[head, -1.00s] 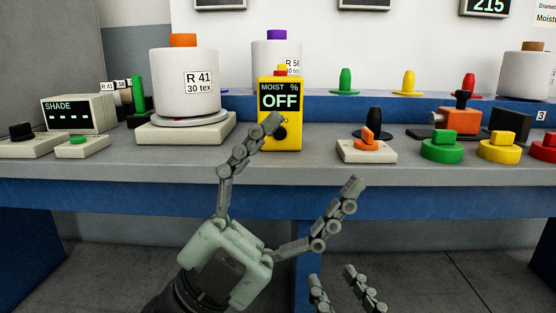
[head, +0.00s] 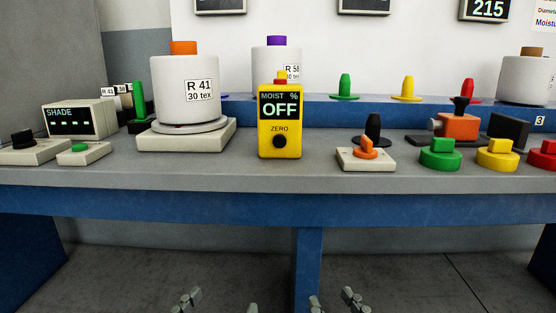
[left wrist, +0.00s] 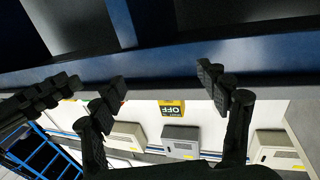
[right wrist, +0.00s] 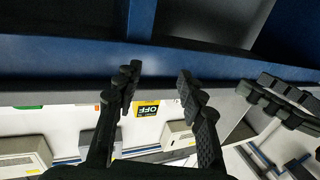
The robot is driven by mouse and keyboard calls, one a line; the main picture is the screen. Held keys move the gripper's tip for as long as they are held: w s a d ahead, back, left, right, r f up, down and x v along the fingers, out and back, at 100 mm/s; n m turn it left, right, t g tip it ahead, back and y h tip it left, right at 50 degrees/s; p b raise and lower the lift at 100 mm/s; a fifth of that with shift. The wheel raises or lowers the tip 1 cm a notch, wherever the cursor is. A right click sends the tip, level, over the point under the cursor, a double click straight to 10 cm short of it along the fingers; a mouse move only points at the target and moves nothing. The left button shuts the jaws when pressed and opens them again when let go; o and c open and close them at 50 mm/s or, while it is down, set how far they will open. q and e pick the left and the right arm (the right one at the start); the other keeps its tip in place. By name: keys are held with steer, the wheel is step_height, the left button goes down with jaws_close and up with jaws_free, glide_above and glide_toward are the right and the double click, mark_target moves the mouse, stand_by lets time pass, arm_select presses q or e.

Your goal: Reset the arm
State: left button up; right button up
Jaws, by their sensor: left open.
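My left gripper (head: 221,303) is at the bottom edge of the head view, low in front of the table, with only its fingertips showing. In the left wrist view its fingers (left wrist: 160,80) are spread wide with nothing between them. My right gripper (head: 333,300) is beside it on the right, also just its tips. In the right wrist view its fingers (right wrist: 157,82) stand apart and empty. Both grippers are clear of the table.
The grey table (head: 230,178) has a blue front edge. On it stand a yellow moisture meter (head: 280,150) reading OFF, a white bobbin (head: 184,100) labelled R 41, a shade box (head: 80,118), an orange switch (head: 366,152) and green (head: 440,155) and yellow (head: 497,155) knobs.

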arm_select(q)
steer(key=s+a+f+g+y+p, duration=0.1)
steer(key=a+f+g+y+p, duration=0.2)
steer(key=f, duration=0.5)
steer(key=s+a+f+g+y+p, duration=0.1)
steer(key=a+f+g+p, duration=0.1)
steer(key=a+f+g, duration=0.45)
arm_select(e)
steer(key=s+d+f+g+h, duration=0.15)
steer(key=d+f+g, duration=0.25)
steer(key=f, duration=0.4)
steer(key=d+f+g+h, duration=0.3)
steer(key=d+f, duration=0.1)
steer(key=f, duration=0.4)
arm_select(q)
steer(key=s+a+f+n+g+y+p, duration=0.2)
steer(key=s+a+f+g, duration=0.3)
steer(key=s+a+f, duration=0.3)
steer(key=s+f+y+p, duration=0.1)
steer(key=s+f, duration=0.2)
steer(key=f, duration=0.1)
steer(key=shift+a+p, duration=0.25)
steer(key=shift+p, duration=0.15)
arm_select(e)
steer(key=s+d+f+m+g+h, duration=0.2)
steer(key=s+d+f+g, duration=0.5)
steer(key=s+d+f, duration=0.3)
steer(key=shift+s+f, duration=0.35)
steer(key=shift+s, duration=0.4)
